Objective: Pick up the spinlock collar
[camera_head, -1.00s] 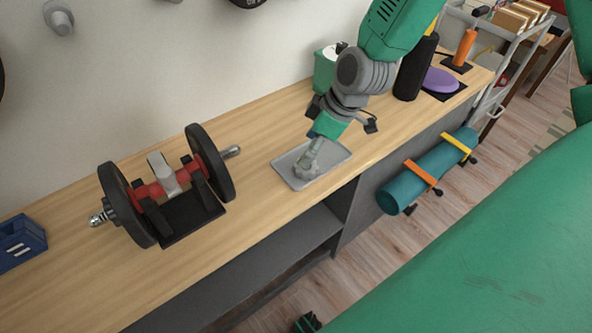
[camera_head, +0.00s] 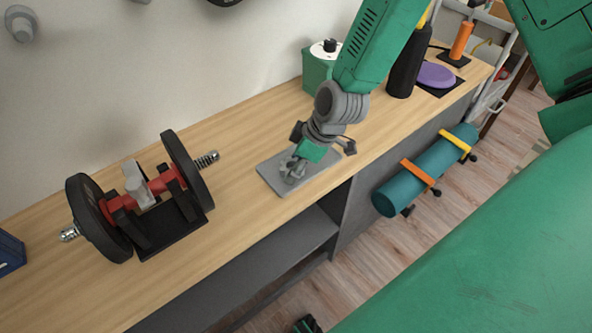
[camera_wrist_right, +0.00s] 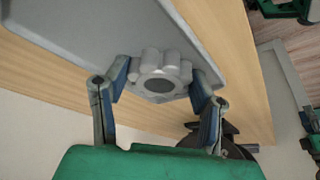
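The spinlock collar (camera_head: 291,171) is a grey lobed ring with a dark centre hole. It sits on the shallow grey tray (camera_head: 322,183) on the wooden top. My right gripper (camera_head: 301,158) is low over the tray, pointing down at the collar. In the right wrist view the collar (camera_wrist_right: 158,79) lies between the two blue-grey fingers (camera_wrist_right: 161,88). The fingers are apart, one on each side of it. A small gap shows at the left finger; contact at the right finger is unclear. The tray (camera_wrist_right: 100,35) is behind the collar. My left gripper is not identifiable.
A dumbbell (camera_head: 92,218) with red parts rests on a black cradle (camera_head: 172,228) left of the tray. A green container (camera_head: 318,70), black cylinder (camera_head: 403,70) and purple disc (camera_head: 436,75) stand behind my right arm. A teal roll (camera_head: 410,185) hangs on the front.

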